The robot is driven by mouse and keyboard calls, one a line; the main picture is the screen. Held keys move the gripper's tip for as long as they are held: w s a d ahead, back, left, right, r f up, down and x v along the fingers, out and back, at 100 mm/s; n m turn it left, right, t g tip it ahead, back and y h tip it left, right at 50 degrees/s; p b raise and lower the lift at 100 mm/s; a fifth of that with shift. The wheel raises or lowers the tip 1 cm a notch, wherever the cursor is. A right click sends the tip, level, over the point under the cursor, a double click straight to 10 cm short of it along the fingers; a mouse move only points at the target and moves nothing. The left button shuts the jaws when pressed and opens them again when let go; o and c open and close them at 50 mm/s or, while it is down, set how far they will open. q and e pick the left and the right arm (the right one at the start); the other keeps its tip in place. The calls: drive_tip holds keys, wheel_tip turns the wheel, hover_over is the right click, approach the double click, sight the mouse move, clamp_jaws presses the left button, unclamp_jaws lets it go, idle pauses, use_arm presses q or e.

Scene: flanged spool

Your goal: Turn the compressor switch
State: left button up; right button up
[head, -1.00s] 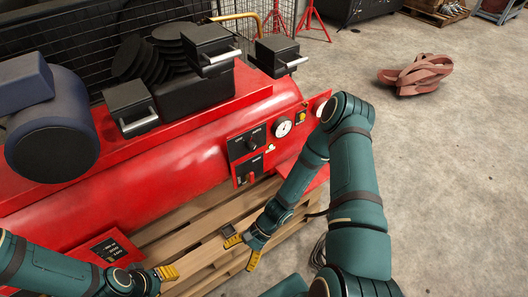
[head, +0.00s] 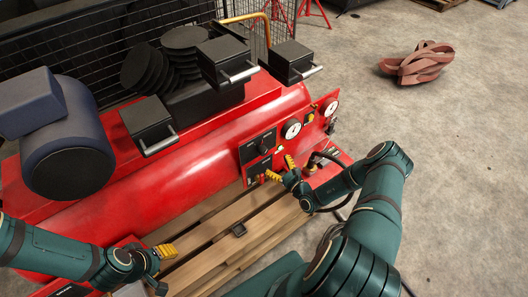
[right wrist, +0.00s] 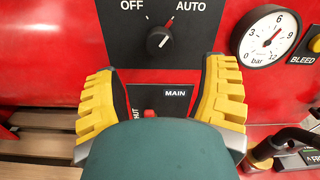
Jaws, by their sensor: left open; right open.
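The red compressor (head: 190,150) carries a black control panel (head: 246,152) with a dark rotary switch (head: 264,147). In the right wrist view the switch (right wrist: 160,39) sits below the words OFF and AUTO, its knob slanted up and right, toward the AUTO side. My right gripper (head: 281,169) is open in front of the panels. Its yellow fingers (right wrist: 160,95) are spread below the switch, apart from it, around a lower MAIN panel (right wrist: 172,96) with a red part, mostly hidden by my gripper. My left gripper (head: 163,268) is open and empty, low at the left.
A pressure gauge (right wrist: 271,39) and a yellow BLEED button (right wrist: 315,44) are right of the switch. A hose fitting (head: 311,166) stands close beside my right gripper. Black boxes with handles (head: 149,123) sit on top. A wooden pallet (head: 215,240) lies in front.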

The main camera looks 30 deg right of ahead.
sight(265, 152)
drive_tip(key=w, duration=0.9)
drive_tip(key=shift+a+b, duration=0.4)
drive_tip(key=c, duration=1.2)
